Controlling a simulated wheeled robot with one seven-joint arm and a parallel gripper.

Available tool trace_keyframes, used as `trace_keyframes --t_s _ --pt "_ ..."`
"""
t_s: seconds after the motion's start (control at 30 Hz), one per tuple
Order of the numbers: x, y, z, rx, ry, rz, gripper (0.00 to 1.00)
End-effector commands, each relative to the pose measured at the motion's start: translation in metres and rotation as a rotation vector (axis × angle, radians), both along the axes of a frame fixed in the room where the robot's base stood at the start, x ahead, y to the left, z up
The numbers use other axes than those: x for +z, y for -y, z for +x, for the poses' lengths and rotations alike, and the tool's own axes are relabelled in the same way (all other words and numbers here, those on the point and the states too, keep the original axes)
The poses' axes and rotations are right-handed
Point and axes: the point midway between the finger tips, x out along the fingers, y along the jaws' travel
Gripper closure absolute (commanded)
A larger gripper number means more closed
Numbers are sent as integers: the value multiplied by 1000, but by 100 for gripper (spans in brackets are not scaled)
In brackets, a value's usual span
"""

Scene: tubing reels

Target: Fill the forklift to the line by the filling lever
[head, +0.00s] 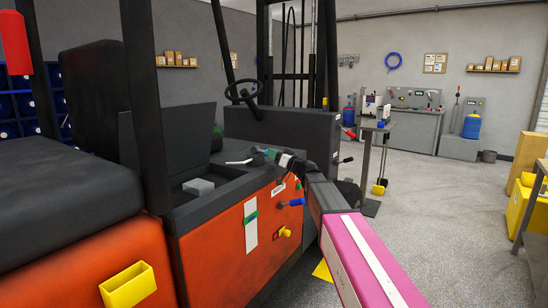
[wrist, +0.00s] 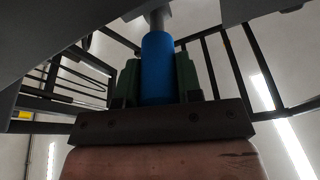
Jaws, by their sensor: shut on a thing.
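The orange forklift (head: 225,240) fills the left of the head view. A white upright strip (head: 251,235) with a green band (head: 250,217) is on its side; I cannot read a fill level. My gripper (head: 268,154) is above the forklift's side ledge. In the wrist view, its green fingers (wrist: 157,80) are shut on a blue cylindrical handle (wrist: 157,65) with a grey shaft beyond it. This looks like the filling lever. The held handle is hard to make out in the head view, where a pale rod (head: 238,162) shows beside the gripper.
A blue-ended knob (head: 297,202) and a yellow knob (head: 285,232) stick out of the forklift's side below my gripper. A steering wheel (head: 241,92) and black posts stand close by. A workbench (head: 412,125) is at the back; grey floor (head: 440,200) is open at right.

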Motion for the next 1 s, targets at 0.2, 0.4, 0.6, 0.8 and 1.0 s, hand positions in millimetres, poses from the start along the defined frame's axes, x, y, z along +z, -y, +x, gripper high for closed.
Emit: trace_keyframes --t_s 0.2,0.4,0.6,0.8,1.0 --pt "18 0 0 -1 -74 -136 100" --pt "33 -3 2 -1 -148 -263 100" --pt "43 -6 5 -1 -210 -367 100" --pt "50 -9 6 -1 -250 -436 100" --pt "52 -11 6 1 -270 -468 100"
